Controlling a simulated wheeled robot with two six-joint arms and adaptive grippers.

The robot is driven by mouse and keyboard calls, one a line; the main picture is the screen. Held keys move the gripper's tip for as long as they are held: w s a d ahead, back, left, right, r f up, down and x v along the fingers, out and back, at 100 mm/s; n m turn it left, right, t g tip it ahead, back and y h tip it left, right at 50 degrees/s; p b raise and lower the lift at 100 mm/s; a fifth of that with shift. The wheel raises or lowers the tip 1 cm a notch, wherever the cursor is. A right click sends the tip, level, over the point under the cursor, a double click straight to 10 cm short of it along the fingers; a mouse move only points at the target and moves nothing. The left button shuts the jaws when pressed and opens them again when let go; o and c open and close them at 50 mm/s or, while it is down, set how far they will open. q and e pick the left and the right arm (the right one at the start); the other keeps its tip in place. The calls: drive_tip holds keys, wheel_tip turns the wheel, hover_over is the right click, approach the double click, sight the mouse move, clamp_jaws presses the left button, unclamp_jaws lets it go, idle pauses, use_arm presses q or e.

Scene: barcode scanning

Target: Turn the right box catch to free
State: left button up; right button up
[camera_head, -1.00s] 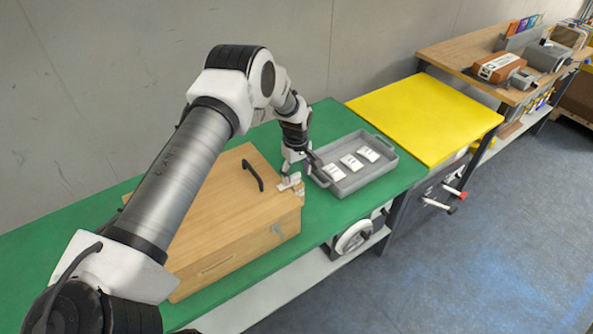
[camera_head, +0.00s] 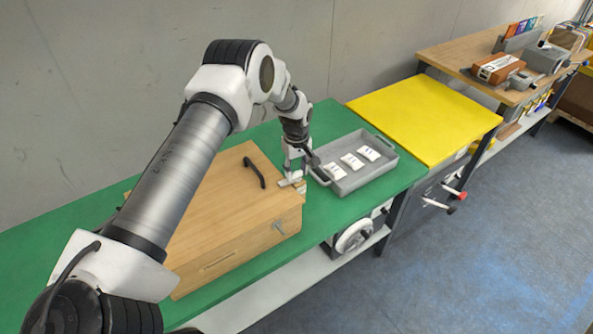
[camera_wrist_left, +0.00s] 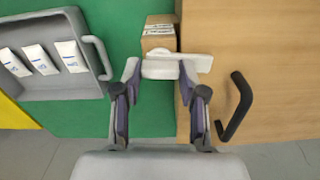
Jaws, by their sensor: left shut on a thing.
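The wooden box (camera_head: 220,215) stands on the green table with its lid down and a black handle (camera_head: 254,172) on top. The pale right box catch (camera_head: 290,181) is at the lid's right edge. In the left wrist view the catch (camera_wrist_left: 175,64) spans from a small brown block (camera_wrist_left: 159,36) beside the box onto the lid. My left gripper (camera_head: 292,174) points down at the catch and is shut on it; in the left wrist view its fingers (camera_wrist_left: 160,75) are on either side of it. My right gripper is not in view.
A grey tray (camera_head: 358,187) with several white packets stands just right of the box, close to my left gripper. A yellow surface (camera_head: 430,115) lies further right. The green table (camera_head: 95,225) is bare at the left.

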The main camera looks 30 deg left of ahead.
use_arm(q)
drive_tip(key=m+b, duration=0.2)
drive_tip(key=m, duration=0.1)
drive_tip(key=shift+s+f, duration=0.15)
drive_tip(key=shift+f, duration=0.25)
drive_tip(key=m+b, duration=0.1)
drive_tip(key=m, duration=0.3)
drive_tip(key=shift+m+b, duration=0.4)
drive_tip(key=m+b, duration=0.1)
drive_tip(key=m, duration=0.3)
drive_tip(key=shift+r+m+b, duration=0.1)
drive_tip(key=shift+m+b, duration=0.65)
drive_tip(key=shift+m, duration=1.75)
drive_tip(key=o, duration=1.1)
drive_tip(key=shift+o, duration=0.2)
